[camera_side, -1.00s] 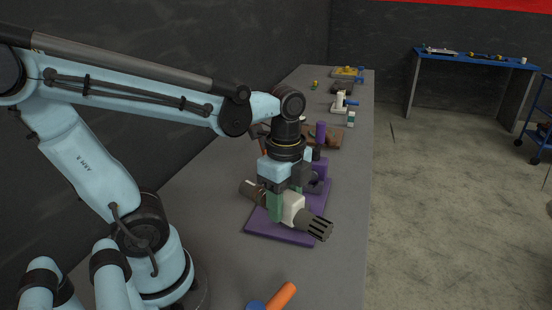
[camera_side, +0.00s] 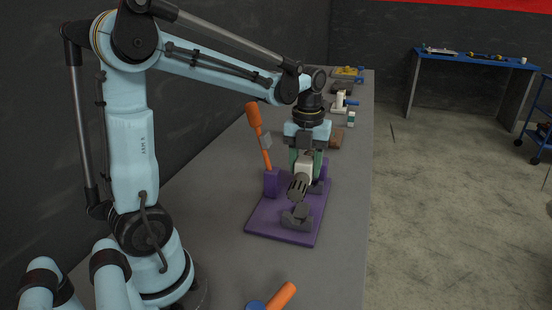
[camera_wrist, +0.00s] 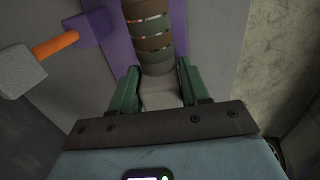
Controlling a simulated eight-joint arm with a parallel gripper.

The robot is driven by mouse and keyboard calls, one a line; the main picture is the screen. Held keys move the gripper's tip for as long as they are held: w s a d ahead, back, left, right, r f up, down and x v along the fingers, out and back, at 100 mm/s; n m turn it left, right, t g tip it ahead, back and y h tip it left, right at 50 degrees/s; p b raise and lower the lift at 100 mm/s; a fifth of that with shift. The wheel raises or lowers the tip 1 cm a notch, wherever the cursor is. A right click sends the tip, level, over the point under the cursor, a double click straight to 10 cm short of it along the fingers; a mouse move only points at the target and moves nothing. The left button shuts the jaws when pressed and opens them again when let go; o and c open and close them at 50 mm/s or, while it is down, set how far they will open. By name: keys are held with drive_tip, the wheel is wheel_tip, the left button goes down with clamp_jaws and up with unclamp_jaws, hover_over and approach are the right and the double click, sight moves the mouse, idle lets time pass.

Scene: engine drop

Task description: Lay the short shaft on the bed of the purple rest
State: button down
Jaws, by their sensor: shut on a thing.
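The short shaft (camera_side: 303,173) has a pale middle and a dark splined end pointing toward the side camera. My gripper (camera_side: 305,163) is shut on its pale middle with green fingers. In the wrist view the gripper (camera_wrist: 158,88) has one finger on each side of the shaft (camera_wrist: 160,97), whose banded end extends away. The purple rest (camera_side: 268,218) is a flat plate with dark notched supports. The front support (camera_side: 297,215) is empty, just below the splined end. The shaft appears raised above the bed; the rear support is partly hidden, so contact there cannot be told.
An orange-handled mallet (camera_side: 259,134) leans up from a purple holder (camera_side: 271,182) on the rest's left, close to my gripper. Another orange handle (camera_side: 282,295) lies near the front.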

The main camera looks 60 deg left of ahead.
sight(306, 156)
drive_tip(key=shift+a, duration=0.1)
idle(0.3)
drive_tip(key=shift+f, duration=3.9)
drive_tip(key=shift+f, duration=0.65)
drive_tip(key=shift+c, duration=2.4)
unclamp_jaws()
wheel_tip(306, 156, up, 12)
drive_tip(key=shift+r, duration=0.1)
